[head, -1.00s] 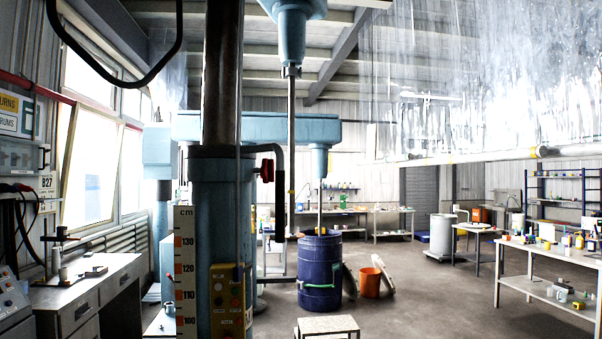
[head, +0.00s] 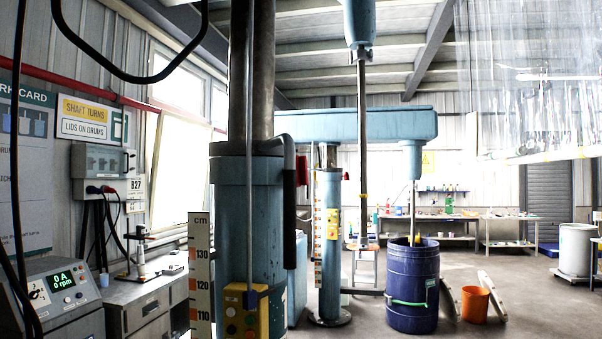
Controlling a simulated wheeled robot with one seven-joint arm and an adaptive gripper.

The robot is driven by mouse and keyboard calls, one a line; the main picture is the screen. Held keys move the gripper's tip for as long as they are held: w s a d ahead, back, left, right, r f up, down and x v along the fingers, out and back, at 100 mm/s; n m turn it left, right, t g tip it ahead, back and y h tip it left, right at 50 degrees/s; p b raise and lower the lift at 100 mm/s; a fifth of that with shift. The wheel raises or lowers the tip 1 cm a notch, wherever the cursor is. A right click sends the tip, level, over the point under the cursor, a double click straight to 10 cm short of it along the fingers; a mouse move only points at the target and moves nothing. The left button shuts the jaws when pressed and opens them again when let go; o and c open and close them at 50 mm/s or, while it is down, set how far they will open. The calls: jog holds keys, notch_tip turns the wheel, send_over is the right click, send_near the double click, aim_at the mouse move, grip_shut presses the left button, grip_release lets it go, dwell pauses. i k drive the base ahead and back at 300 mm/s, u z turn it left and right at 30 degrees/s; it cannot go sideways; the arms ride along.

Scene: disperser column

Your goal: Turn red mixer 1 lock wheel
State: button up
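A red lock wheel (head: 302,170) sits on the right side of the near blue mixer column (head: 248,215), at the column's top collar, and I see it nearly edge-on. A second, smaller red wheel (head: 346,176) shows on the farther blue mixer column (head: 330,260). No number is readable on either column, so I cannot tell which is mixer 1. My gripper is not in view.
A control box (head: 242,312) and a centimetre scale (head: 201,275) are at the near column. A dark blue drum (head: 413,290) and an orange bucket (head: 474,304) stand to its right. A bench (head: 150,300) and a display console (head: 60,300) fill the left. Open floor shows at right.

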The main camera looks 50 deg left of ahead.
aim_at(302, 175)
jog(key=u, duration=0.65)
jog(key=i, duration=0.9)
jog(key=u, duration=0.65)
